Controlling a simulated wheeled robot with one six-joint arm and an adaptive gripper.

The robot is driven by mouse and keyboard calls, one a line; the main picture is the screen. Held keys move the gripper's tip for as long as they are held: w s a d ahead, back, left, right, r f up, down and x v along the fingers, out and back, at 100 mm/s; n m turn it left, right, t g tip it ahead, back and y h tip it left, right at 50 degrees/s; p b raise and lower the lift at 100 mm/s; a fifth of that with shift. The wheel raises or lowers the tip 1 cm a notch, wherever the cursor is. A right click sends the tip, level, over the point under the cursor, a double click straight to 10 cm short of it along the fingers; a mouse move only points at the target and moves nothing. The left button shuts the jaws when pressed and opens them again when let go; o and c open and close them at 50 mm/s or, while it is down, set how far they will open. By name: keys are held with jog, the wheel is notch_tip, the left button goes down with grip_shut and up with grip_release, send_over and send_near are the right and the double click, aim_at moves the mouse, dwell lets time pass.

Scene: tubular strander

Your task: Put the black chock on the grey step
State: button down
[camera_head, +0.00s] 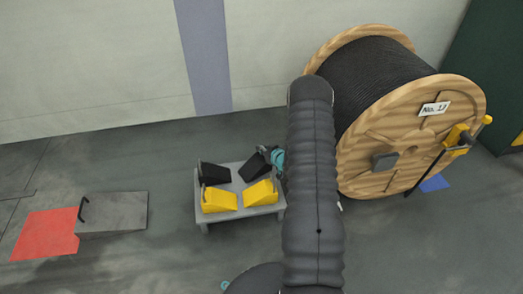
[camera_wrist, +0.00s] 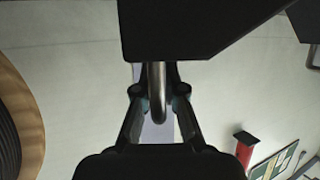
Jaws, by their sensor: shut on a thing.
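A black chock (camera_head: 254,167) is at the back right of the low grey step (camera_head: 232,215), tilted. My gripper (camera_head: 274,157) is beside it in the head view, partly hidden by my arm. In the wrist view my gripper (camera_wrist: 161,97) is shut on the bar handle (camera_wrist: 157,85) of the black chock (camera_wrist: 190,30), which fills the top middle. I cannot tell whether the held chock touches the step. Another black chock (camera_head: 216,174) sits at the back left of the step.
Two yellow chocks (camera_head: 219,200) (camera_head: 260,193) sit at the step's front. A grey slab with a black handle (camera_head: 115,212) lies left, beside a red floor patch (camera_head: 45,236). A large cable reel (camera_head: 400,140) stands right. The floor between slab and step is clear.

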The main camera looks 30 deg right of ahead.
jog(key=shift+f, duration=0.1)
jog(key=c, duration=1.3)
grip_release()
jog(key=shift+o, duration=0.2)
